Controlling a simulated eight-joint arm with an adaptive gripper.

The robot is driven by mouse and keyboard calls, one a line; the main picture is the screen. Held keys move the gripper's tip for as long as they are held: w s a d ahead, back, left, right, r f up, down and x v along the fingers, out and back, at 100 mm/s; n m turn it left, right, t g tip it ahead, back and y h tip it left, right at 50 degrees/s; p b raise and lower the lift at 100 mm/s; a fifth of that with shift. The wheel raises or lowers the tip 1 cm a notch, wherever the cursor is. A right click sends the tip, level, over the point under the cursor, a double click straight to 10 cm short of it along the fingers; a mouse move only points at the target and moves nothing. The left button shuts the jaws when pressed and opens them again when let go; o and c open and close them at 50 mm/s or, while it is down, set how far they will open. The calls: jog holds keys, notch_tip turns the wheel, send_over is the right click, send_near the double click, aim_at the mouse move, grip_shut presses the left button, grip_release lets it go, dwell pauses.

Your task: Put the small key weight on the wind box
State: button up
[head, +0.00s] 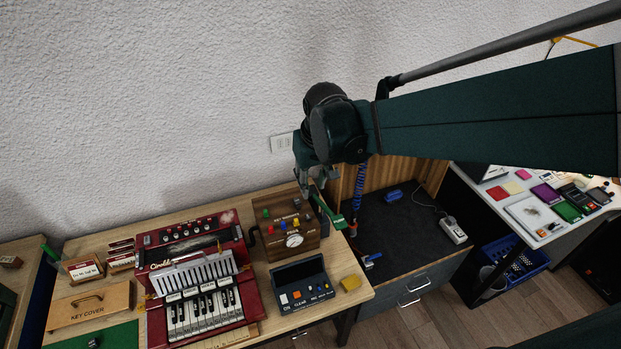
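The wooden box with a round white gauge and coloured knobs, which looks like the wind box (278,243), stands on the left bench beside the red keyboard instrument. My gripper (322,190) is above and just right of this box, pointing down. Its fingers are small and partly merged with a green bar (329,212) below them, so I cannot tell whether they are open or hold it. A small dark block (93,342) on the green mat (115,338) at the lower left may be the small key weight; its marking is unreadable.
The red keyboard instrument (243,310) fills the bench middle. A wooden key cover (90,308) lies left. A dark-topped cabinet (400,240) stands right, mostly clear.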

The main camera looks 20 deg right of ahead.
jog(key=s+a+r+t, duration=0.1)
jog(key=s+r+t, duration=0.1)
jog(key=s, duration=0.5)
jog(key=s+a+r+t, duration=0.1)
jog(key=s+r+t, duration=0.1)
jog(key=s+r, duration=0.3)
jog(key=shift+s, duration=1.5)
jog(key=shift+f, duration=0.1)
